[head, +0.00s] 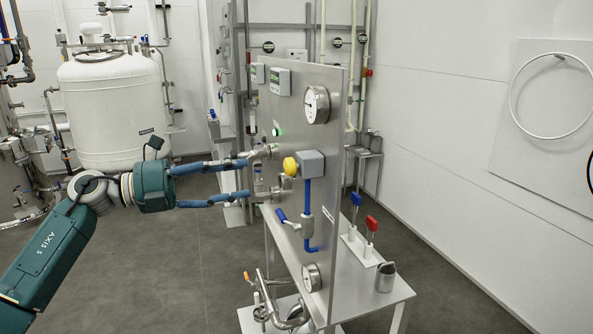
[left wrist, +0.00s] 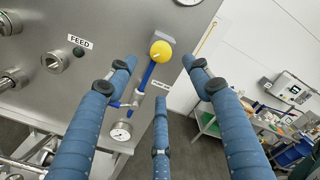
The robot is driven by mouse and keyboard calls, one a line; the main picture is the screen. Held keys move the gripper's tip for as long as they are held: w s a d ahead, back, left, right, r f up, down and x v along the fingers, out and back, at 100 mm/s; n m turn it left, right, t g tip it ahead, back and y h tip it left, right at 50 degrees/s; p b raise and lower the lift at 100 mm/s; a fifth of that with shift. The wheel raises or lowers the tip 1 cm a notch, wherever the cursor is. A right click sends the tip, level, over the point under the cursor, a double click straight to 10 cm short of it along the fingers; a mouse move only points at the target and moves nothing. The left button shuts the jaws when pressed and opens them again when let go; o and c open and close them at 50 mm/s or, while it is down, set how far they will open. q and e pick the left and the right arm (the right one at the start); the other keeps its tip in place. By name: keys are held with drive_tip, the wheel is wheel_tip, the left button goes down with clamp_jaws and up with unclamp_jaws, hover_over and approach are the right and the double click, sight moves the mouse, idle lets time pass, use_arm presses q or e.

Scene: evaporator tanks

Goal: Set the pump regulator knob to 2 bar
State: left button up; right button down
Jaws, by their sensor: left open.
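The yellow round regulator knob (head: 290,166) sticks out from a grey box (head: 311,163) on the upright steel panel (head: 337,190). A blue pipe (head: 307,200) runs down from the box. The left wrist view shows the knob (left wrist: 161,53) face-on, with a pale pointer mark; no scale value is readable. My left gripper (head: 248,179) is open and empty, its long blue fingers pointing toward the panel, left of the knob. In the left wrist view the gripper's spread fingers (left wrist: 160,80) frame the knob, which stands beyond the tips, untouched. My right gripper is not in view.
A blue-handled valve (head: 281,214) sits below the knob. Gauges are above (head: 316,104) and below (head: 311,277). A bench (head: 375,311) holds blue and red-handled tools and a metal cup (head: 385,276). Steel fittings (head: 262,155) protrude beside my fingers. A white tank (head: 110,105) stands behind.

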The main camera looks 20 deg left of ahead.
sight(285, 168)
use_arm(q)
drive_tip(key=p+x, duration=0.4)
drive_tip(key=x, duration=0.5)
drive_tip(key=shift+w+d+r, duration=0.1)
drive_tip(key=shift+d+r, duration=0.1)
drive_tip(key=shift+w+d+f+p, duration=0.1)
drive_tip(key=shift+w+d+p, duration=0.15)
drive_tip(key=shift+d+p, duration=0.15)
drive_tip(key=shift+f, duration=0.1)
drive_tip(key=c, duration=1.1)
